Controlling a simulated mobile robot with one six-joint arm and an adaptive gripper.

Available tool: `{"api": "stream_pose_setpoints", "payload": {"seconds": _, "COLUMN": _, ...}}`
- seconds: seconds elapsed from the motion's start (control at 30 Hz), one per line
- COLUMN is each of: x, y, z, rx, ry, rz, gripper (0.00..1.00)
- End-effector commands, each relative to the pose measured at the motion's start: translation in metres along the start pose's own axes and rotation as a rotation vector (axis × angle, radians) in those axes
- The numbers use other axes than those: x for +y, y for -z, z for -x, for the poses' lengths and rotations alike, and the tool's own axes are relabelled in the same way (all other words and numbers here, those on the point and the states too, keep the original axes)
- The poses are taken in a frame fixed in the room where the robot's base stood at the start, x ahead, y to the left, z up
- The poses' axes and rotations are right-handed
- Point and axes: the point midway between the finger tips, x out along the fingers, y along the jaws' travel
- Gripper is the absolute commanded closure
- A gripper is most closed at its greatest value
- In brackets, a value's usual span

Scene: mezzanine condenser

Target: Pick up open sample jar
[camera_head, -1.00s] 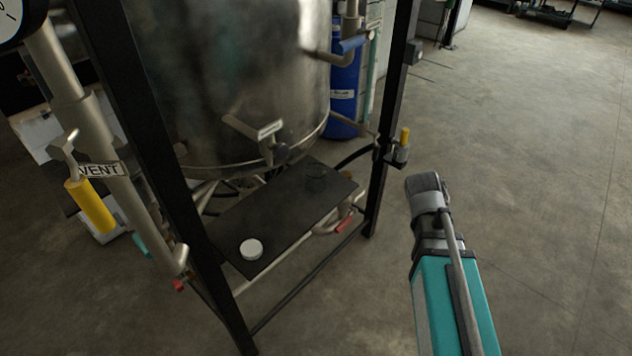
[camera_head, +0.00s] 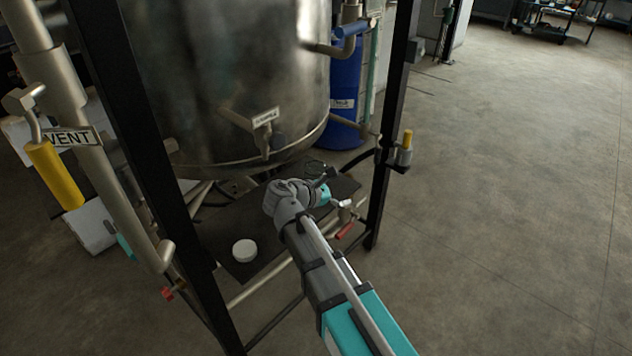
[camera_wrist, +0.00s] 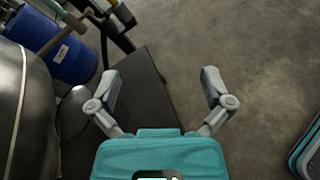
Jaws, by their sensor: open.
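The sample jar (camera_head: 314,167) looks like a small, clear, dark-looking vessel at the far right end of the black shelf (camera_head: 217,231) under the tank. My gripper (camera_head: 329,178) is over that right end, close to the jar, and partly hides this area. In the wrist view my gripper (camera_wrist: 160,75) has its two fingers spread wide, with nothing between them but dark shelf and floor. A greyish rounded shape (camera_wrist: 75,105) lies beside the left finger; I cannot tell whether it is the jar. A white round lid (camera_head: 244,250) lies on the near left of the shelf.
The steel tank (camera_head: 220,80) with a labelled sample valve (camera_head: 264,130) hangs above the shelf. Black frame legs (camera_head: 391,130) stand on both sides. A red-handled valve (camera_head: 346,230) is at the shelf's right edge. A blue drum (camera_head: 345,95) stands behind.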

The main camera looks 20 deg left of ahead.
Motion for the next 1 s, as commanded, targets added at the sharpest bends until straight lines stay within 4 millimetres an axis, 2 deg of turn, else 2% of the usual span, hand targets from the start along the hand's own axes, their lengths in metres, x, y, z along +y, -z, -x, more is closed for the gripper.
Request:
{"api": "stream_pose_setpoints", "payload": {"seconds": 0.03, "x": 0.012, "y": 0.013, "z": 0.015, "rx": -0.027, "ry": -0.045, "rz": 0.056, "gripper": 0.00}}
{"api": "stream_pose_setpoints", "payload": {"seconds": 0.2, "x": 0.044, "y": 0.032, "z": 0.066, "rx": -0.133, "ry": -0.171, "rz": 0.229, "gripper": 0.00}}
{"api": "stream_pose_setpoints", "payload": {"seconds": 0.3, "x": 0.057, "y": 0.040, "z": 0.091, "rx": -0.189, "ry": -0.226, "rz": 0.307, "gripper": 0.00}}
{"api": "stream_pose_setpoints", "payload": {"seconds": 0.43, "x": 0.068, "y": 0.047, "z": 0.116, "rx": -0.243, "ry": -0.273, "rz": 0.375, "gripper": 0.00}}
{"api": "stream_pose_setpoints", "payload": {"seconds": 0.6, "x": 0.073, "y": 0.049, "z": 0.130, "rx": -0.276, "ry": -0.297, "rz": 0.412, "gripper": 0.00}}
{"api": "stream_pose_setpoints", "payload": {"seconds": 1.0, "x": 0.074, "y": 0.049, "z": 0.130, "rx": -0.277, "ry": -0.298, "rz": 0.414, "gripper": 0.00}}
